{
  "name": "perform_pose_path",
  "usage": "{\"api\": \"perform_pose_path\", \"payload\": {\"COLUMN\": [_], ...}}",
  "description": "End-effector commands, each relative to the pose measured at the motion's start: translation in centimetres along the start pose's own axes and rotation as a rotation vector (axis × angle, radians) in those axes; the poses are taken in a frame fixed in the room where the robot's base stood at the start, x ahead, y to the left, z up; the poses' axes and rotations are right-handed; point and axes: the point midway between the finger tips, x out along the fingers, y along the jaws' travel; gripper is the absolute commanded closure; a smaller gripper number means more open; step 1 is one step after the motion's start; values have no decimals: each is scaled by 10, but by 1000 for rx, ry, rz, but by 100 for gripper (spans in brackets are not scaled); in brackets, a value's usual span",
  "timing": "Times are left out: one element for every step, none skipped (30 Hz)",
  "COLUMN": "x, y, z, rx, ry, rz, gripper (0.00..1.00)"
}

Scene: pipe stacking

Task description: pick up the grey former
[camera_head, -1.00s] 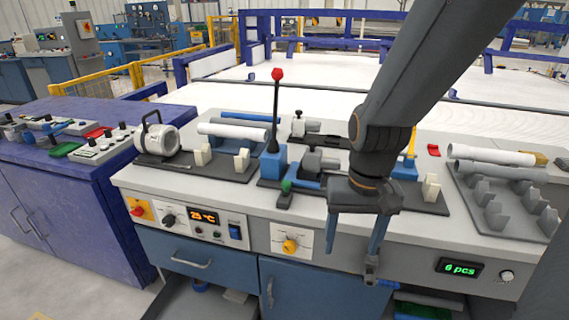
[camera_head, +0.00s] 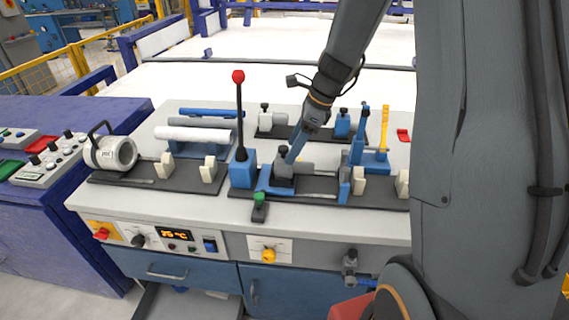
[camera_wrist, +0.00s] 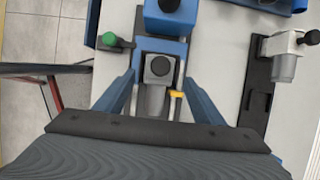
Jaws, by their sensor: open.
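The grey former (camera_head: 300,166), with a dark knob on top, sits in the dark base on the bench, just right of the red-knobbed lever. In the wrist view the grey former (camera_wrist: 153,101) lies in the middle, with its round knob at the blue block. My gripper (camera_head: 293,152) is open above it, pointing down. My arm hides the right part of the bench in the head view.
The lever (camera_head: 240,115) stands tall just left of the former, on a blue block. A green-topped knob (camera_wrist: 114,40) is near the left finger. A second grey clamp piece (camera_wrist: 285,66) sits to the right.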

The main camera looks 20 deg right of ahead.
Motion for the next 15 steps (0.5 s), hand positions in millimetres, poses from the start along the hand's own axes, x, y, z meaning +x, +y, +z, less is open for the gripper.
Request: {"api": "perform_pose_path", "payload": {"x": [6, 8, 11, 13, 16, 20, 24, 27, 33, 37, 40, 46, 50, 53, 56], "y": [1, 1, 1, 1, 1, 2, 2, 2, 2, 2, 3, 2, 2, 2, 2], "z": [0, 0, 0, 0, 0, 0, 0, 0, 0, 0, 1, 0, 0, 0, 0], "rx": [0, 0, 0, 0, 0, 0, 0, -1, 0, -1, -2, -2, -1, -1, -2], "ry": [0, 1, 1, 1, 1, 1, 1, 2, 2, 2, 2, 2, 1, 1, 1], "rz": [2, 3, 3, 2, 2, 2, 3, 4, 3, 3, 3, 3, 2, 1, 2], "gripper": [38, 38, 38, 38, 38, 38, 38, 38, 38, 38, 38, 38, 38, 38, 38]}}
